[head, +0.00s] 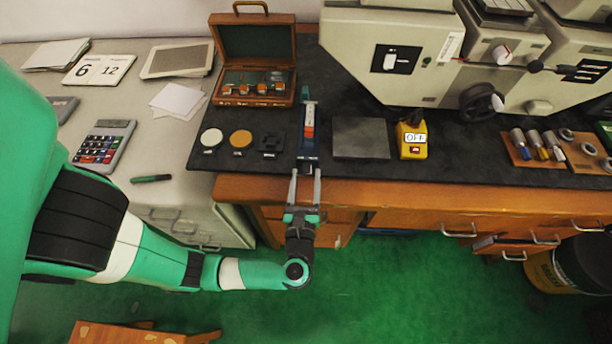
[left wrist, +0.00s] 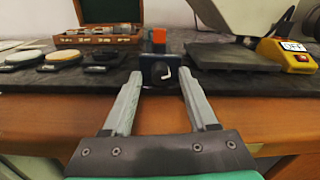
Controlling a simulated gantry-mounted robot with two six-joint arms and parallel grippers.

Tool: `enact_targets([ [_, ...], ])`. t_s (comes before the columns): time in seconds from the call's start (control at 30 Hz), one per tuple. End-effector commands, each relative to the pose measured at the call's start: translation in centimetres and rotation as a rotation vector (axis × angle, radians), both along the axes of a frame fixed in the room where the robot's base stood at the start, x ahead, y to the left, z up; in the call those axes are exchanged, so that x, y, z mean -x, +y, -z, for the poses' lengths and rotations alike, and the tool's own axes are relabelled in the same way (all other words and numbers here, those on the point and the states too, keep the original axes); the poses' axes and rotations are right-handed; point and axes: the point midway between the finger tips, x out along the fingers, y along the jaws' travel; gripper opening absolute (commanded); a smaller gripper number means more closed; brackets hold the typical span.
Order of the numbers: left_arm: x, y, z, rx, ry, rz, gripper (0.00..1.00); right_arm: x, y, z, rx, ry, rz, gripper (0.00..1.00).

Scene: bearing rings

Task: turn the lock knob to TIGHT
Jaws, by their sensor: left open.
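A narrow dark blue device (head: 309,142) with an orange and white section lies on the black mat near the front edge of the bench. In the left wrist view its dark square end face carries a small pale bent lever, which looks like the lock knob (left wrist: 166,72). No TIGHT marking is readable. My left gripper (head: 306,173) is open in front of this end, with nothing held. In the left wrist view the fingers (left wrist: 160,84) stand to either side of the knob, apart from it. My right gripper is not in view.
Round pads (head: 241,139) lie left of the device, with an open wooden case (head: 257,92) behind. A grey plate (head: 361,138) and a yellow OFF switch box (head: 412,140) stand to the right. Grey machines fill the back right. The wooden bench front (head: 262,187) is below the fingers.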

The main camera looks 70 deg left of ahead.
Motion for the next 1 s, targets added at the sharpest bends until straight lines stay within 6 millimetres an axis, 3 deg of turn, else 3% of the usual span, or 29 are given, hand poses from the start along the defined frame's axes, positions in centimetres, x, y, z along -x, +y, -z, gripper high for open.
enact_targets([
  [0.33, -0.24, 0.56, -0.02, 0.000, 0.000, 0.001, 0.57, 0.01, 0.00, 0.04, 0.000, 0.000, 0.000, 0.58],
  [0.6, -0.23, 0.54, -0.02, 0.000, 0.000, 0.001, 0.08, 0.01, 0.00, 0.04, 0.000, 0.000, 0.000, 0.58],
  [0.67, -0.22, 0.55, -0.02, 0.000, 0.000, 0.000, 0.00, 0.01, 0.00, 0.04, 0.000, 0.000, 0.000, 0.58],
  [0.87, -0.22, 0.54, -0.06, -0.002, 0.006, 0.000, 0.00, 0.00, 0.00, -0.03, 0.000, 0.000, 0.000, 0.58],
  [1.0, -0.24, 0.51, -0.38, -0.045, 0.123, 0.000, 0.00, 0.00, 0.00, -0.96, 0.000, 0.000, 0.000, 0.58],
])
